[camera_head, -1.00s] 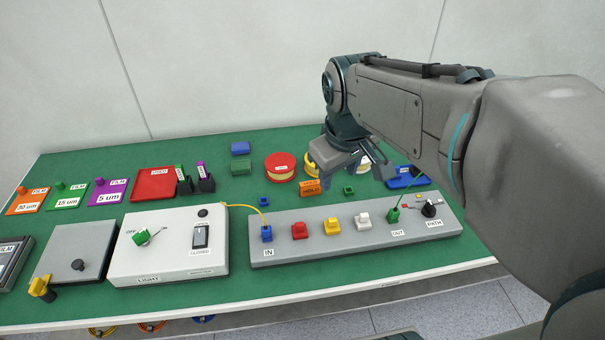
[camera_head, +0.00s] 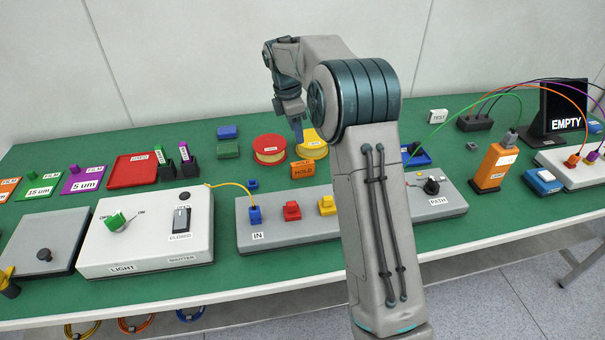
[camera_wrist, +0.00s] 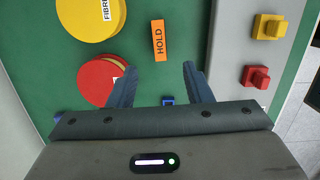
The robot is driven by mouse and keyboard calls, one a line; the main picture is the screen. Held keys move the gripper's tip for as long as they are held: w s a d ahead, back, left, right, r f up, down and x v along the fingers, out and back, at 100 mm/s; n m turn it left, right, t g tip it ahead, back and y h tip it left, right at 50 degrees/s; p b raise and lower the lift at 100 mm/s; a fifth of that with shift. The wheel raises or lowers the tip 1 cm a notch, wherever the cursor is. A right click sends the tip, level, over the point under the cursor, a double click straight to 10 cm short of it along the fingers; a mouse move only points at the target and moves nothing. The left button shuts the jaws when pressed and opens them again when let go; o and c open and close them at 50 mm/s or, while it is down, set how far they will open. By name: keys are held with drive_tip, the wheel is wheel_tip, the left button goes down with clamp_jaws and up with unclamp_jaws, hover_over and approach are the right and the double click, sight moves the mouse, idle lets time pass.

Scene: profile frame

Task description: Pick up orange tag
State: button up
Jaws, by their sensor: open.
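The orange tag (camera_head: 303,169) marked HOLD stands on the green bench, between the round tins and the grey panel. In the wrist view the orange tag (camera_wrist: 159,41) lies beyond the fingertips, roughly in line with the gap between them. My gripper (camera_wrist: 158,72) is open and empty, with its two fingers apart. In the head view my gripper (camera_head: 297,128) hangs above and behind the tag, pointing down. Its fingers are small there and partly hidden by my own arm.
A red tin (camera_head: 269,150) and a yellow tin (camera_head: 312,146) stand just behind the tag. The grey panel (camera_head: 300,228) with coloured blocks lies in front. A small blue block (camera_wrist: 168,99) shows between the fingers. A white LIGHT box (camera_head: 150,235) stands left.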

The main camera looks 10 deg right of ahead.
sight(302, 163)
drive_tip(key=f, duration=0.4)
drive_tip(key=d+f, duration=0.1)
drive_tip(key=f, duration=0.4)
drive_tip(key=d+f, duration=0.1)
drive_tip(key=f, duration=0.3)
drive_tip(key=shift+w+f, duration=0.15)
drive_tip(key=shift+f, duration=0.2)
clamp_jaws()
